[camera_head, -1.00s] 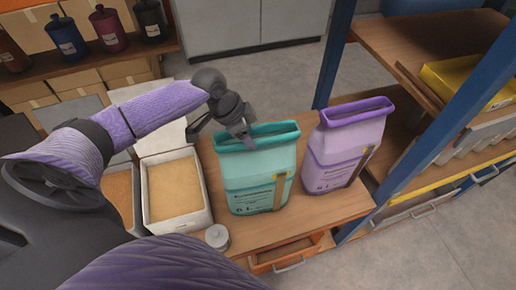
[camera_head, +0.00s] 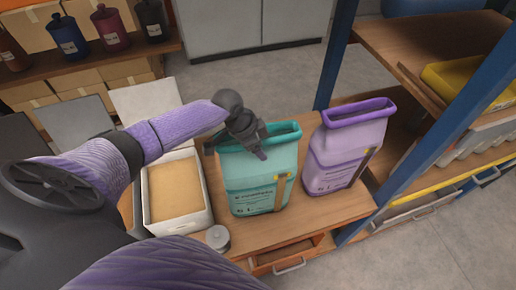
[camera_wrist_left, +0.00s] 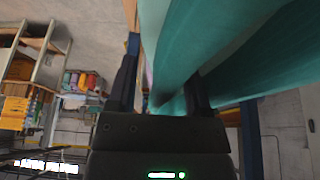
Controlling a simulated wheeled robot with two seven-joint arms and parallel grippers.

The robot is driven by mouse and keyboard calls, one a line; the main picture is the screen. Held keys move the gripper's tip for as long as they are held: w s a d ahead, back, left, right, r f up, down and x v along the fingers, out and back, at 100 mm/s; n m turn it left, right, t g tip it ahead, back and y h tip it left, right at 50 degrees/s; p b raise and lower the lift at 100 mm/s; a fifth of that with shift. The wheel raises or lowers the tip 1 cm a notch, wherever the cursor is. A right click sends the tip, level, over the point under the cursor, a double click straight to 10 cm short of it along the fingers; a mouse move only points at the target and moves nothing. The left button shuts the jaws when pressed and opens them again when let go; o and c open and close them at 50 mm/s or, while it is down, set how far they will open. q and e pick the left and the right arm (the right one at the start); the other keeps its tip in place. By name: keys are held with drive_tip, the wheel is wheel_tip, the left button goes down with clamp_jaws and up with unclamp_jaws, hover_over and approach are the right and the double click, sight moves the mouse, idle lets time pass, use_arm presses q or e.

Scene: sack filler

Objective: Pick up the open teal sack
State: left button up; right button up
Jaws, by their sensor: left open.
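The open teal sack (camera_head: 258,185) stands upright on the wooden table, its mouth open at the top. My left gripper (camera_head: 262,150) is at the sack's upper rim, in front of its near left side in the head view. In the left wrist view the teal sack wall (camera_wrist_left: 215,40) fills the upper middle. There the open left gripper (camera_wrist_left: 160,95) has its two fingers apart, with teal material reaching between them. I cannot tell whether the fingers touch it. My right gripper is not seen.
A purple sack (camera_head: 345,155) stands open just right of the teal one. A white box of tan powder (camera_head: 175,190) is at the left, with a small grey jar (camera_head: 218,238) in front. A blue shelf post (camera_head: 335,55) rises behind the purple sack.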

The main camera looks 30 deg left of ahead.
use_arm(q)
drive_tip(key=shift+c, duration=0.3)
clamp_jaws()
idle(1.2)
